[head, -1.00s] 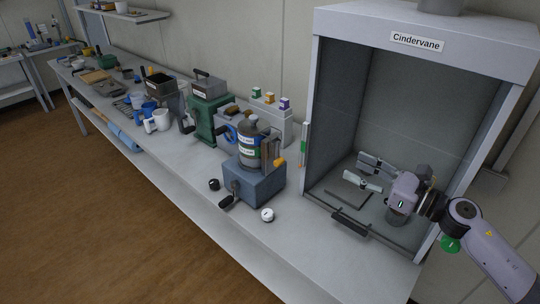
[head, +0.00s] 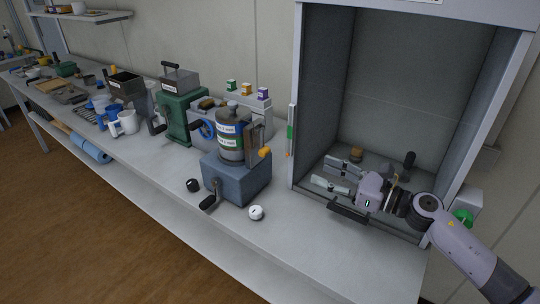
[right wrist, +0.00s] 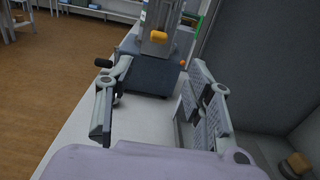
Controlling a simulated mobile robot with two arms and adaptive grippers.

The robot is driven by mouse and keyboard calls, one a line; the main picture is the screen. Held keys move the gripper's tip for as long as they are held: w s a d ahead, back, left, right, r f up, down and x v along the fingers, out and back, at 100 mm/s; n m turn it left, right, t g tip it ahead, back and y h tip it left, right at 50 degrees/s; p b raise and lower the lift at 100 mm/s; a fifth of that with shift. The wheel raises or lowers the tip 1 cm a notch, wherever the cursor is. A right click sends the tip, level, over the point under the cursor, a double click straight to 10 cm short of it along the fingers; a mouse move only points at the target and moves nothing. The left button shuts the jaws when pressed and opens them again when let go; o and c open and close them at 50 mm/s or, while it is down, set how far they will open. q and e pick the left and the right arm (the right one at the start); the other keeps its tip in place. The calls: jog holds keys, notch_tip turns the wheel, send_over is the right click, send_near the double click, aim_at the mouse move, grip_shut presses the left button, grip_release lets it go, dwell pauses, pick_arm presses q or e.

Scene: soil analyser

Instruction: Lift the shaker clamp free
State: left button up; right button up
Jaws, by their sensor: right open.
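The shaker is a blue-grey box (head: 237,178) with a crank on its front, on the bench left of the fume hood. My left gripper is not in view.
The fume hood's left wall (head: 320,95) stands between the hood's inside and the bench. A black handle (head: 348,211) lies at the hood's front edge. A white round item (head: 256,212) and a black knob (head: 193,185) lie before the shaker. A green machine (head: 184,115) stands left.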

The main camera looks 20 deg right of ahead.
aim_at(268, 149)
jog(key=p+x, duration=0.2)
jog(key=x, duration=0.5)
jog(key=p+x, duration=0.3)
jog(key=x, duration=0.5)
jog(key=shift+w+a+r, duration=0.15)
jog(key=shift+r, duration=0.05)
jog(key=shift+w+a+f, duration=0.1)
jog(key=shift+w+a, duration=0.35)
jog(key=shift+w, duration=0.1)
jog(key=shift+c, duration=0.2)
grip_shut()
